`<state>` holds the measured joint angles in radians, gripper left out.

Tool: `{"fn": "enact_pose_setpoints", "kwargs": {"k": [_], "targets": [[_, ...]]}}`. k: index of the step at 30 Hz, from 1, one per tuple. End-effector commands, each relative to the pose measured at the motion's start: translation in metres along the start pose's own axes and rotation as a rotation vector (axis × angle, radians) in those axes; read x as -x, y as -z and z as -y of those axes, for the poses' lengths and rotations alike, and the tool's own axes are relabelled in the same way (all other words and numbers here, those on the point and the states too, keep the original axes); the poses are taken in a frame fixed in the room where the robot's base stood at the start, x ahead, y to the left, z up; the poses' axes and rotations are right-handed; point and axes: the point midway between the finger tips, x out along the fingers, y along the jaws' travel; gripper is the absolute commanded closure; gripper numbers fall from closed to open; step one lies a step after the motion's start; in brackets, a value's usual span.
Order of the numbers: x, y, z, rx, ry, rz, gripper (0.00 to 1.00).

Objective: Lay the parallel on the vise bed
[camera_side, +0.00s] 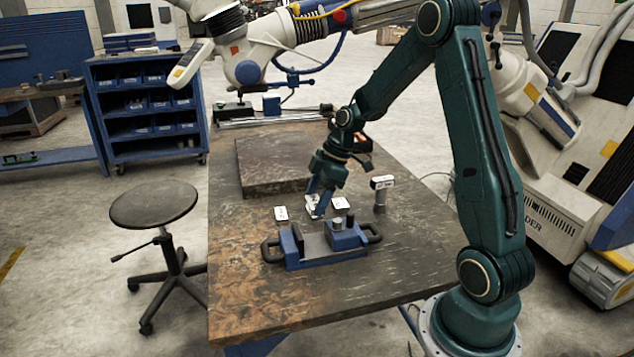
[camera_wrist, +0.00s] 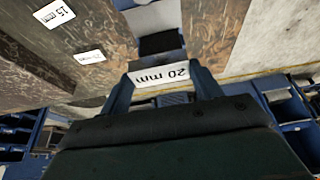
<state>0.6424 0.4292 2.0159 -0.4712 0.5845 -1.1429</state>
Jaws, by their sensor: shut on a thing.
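My gripper (camera_side: 318,207) is low over the table, just behind the blue vise (camera_side: 325,262). It is shut on a parallel with a white label reading 20 mm. This parallel (camera_wrist: 160,74) sits between the two blue fingers in the wrist view; in the side view the fingers partly hide it. The grey vise bed (camera_side: 315,246) lies bare between the vise's jaws. In the wrist view a grey surface and a dark block, seemingly part of the vise, show beyond the parallel. I cannot tell the parallel's exact height above the table.
White-labelled pieces stand at the left (camera_side: 281,213) and right (camera_side: 341,203) of my gripper; one label reads 15 mm (camera_wrist: 54,13) in the wrist view. A raised dark plate (camera_side: 270,165) lies behind. The front tabletop is clear.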

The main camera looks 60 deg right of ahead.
Motion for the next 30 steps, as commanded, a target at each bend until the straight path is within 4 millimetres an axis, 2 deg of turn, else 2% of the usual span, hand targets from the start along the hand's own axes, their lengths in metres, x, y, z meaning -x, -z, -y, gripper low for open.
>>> {"fn": "enact_pose_setpoints", "kwargs": {"k": [6, 12, 23, 30], "targets": [[-0.039, -0.016, 0.000, -0.002, 0.004, 0.000, 0.71], [-0.063, -0.026, 0.000, -0.001, 0.001, 0.000, 0.71], [-0.071, -0.029, -0.001, 0.000, 0.000, -0.001, 0.71], [-0.090, -0.037, 0.000, -0.001, 0.001, -0.001, 0.71]]}}
